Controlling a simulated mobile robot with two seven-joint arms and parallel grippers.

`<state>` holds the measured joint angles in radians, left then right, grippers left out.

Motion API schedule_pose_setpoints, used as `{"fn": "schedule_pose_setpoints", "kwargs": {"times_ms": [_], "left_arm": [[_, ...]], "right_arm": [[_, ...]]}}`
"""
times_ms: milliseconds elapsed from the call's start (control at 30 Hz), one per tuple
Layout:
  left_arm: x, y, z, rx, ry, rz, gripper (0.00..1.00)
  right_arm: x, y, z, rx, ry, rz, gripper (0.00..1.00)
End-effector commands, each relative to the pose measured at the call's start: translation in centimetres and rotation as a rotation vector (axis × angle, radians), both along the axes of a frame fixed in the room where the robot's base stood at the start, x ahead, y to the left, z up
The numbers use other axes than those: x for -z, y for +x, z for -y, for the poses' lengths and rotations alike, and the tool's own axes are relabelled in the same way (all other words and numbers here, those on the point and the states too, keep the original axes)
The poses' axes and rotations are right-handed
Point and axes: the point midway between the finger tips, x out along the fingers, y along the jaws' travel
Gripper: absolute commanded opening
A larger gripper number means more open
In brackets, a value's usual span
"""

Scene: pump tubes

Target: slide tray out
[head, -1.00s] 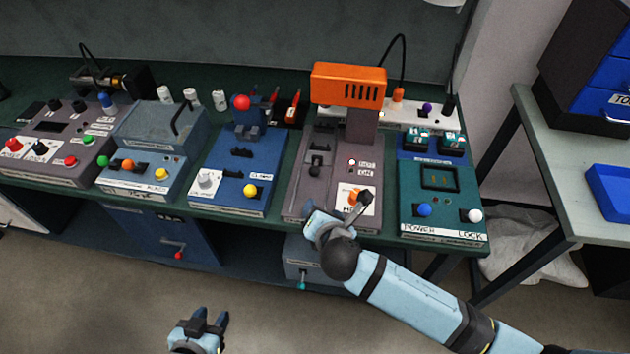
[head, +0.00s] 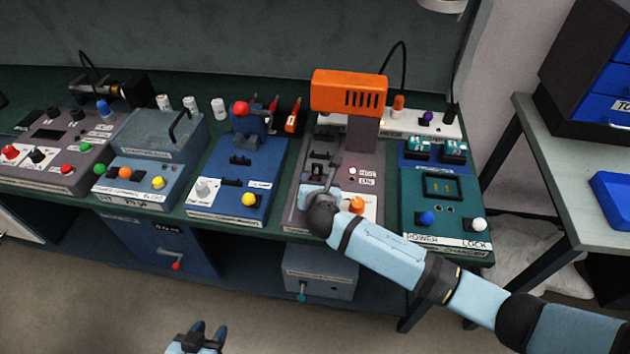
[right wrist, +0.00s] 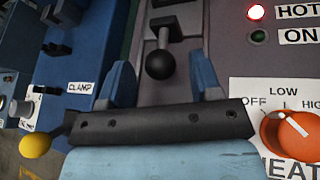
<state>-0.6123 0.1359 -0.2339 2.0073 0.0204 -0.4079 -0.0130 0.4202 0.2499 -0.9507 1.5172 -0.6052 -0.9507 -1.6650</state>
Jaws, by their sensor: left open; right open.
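The heater station (head: 291,205) is a grey unit under an orange hood (head: 348,90). A dark tray (head: 320,166) sits in its channel under the hood's left side. In the right wrist view the tray's handle, a black ball knob (right wrist: 160,65) on a short stem, points toward my right gripper (right wrist: 163,76). The gripper is open, with one blue finger on each side of the knob and visible gaps. In the head view my right gripper (head: 320,192) covers the knob. My left gripper (head: 206,332) is open and empty, low in front of the bench.
An orange dial (right wrist: 290,132) and lit HOT lamp (right wrist: 256,12) are right of the fingers. The blue clamp station (head: 232,180) with a yellow knob (head: 249,199) stands left. The green power unit (head: 448,212) stands right. The floor before the bench is clear.

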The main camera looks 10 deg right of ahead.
Motion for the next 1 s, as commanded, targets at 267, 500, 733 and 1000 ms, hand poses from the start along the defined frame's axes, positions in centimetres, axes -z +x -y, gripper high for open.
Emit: {"fn": "schedule_pose_setpoints", "kwargs": {"times_ms": [267,500,733,1000], "left_arm": [[0.0,0.1,0.0,-0.001,-0.002,0.001,0.43],[0.0,0.1,0.1,-0.002,-0.003,0.003,0.43],[-0.1,0.1,0.1,-0.002,-0.004,0.004,0.43],[-2.5,0.2,0.1,0.001,0.0,0.017,0.43]], "right_arm": [[0.5,1.3,0.0,-0.001,0.001,-0.001,0.58],[0.5,1.2,0.0,-0.001,0.001,-0.001,0.47],[0.5,1.2,0.0,-0.001,0.001,-0.001,0.0],[0.0,-1.7,-0.9,-0.003,0.0,-0.007,0.0]]}}
